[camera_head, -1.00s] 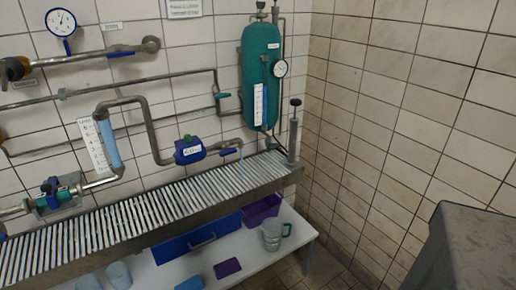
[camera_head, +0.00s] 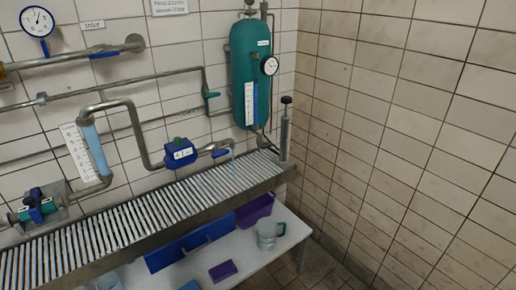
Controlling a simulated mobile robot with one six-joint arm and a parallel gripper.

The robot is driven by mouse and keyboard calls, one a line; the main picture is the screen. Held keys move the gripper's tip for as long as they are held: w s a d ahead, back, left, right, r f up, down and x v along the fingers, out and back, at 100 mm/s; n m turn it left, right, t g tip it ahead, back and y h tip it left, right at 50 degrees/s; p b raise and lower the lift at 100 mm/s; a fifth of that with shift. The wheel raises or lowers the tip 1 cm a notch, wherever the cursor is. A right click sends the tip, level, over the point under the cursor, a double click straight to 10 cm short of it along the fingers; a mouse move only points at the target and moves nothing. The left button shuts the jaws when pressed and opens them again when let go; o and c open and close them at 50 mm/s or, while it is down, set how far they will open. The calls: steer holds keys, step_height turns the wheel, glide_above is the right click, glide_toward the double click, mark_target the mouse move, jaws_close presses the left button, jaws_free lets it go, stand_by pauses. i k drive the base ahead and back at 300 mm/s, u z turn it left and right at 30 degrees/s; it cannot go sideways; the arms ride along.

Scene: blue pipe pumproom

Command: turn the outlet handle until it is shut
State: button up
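A small blue lever handle (camera_head: 220,153) sits at the open end of the outlet pipe, right of a blue meter box (camera_head: 181,153). I take it as the outlet handle. A thin stream of water (camera_head: 234,166) falls from the pipe end beside it onto the slatted grate. The lever's exact angle is hard to tell at this size. My gripper is not in view.
A slatted metal grate (camera_head: 150,205) runs along the wall under the pipes. A green tank (camera_head: 251,75) with a gauge stands behind its right end, near a hand pump (camera_head: 285,130). Below, a white shelf (camera_head: 250,255) holds a mug (camera_head: 268,235). The right wall is bare.

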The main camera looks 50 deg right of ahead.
mark_target(217, 153)
steer(key=u, duration=0.35)
steer(key=k, duration=0.15)
steer(key=z, duration=1.55)
steer(key=k, duration=0.9)
steer(key=u, duration=0.15)
steer(key=i, duration=0.8)
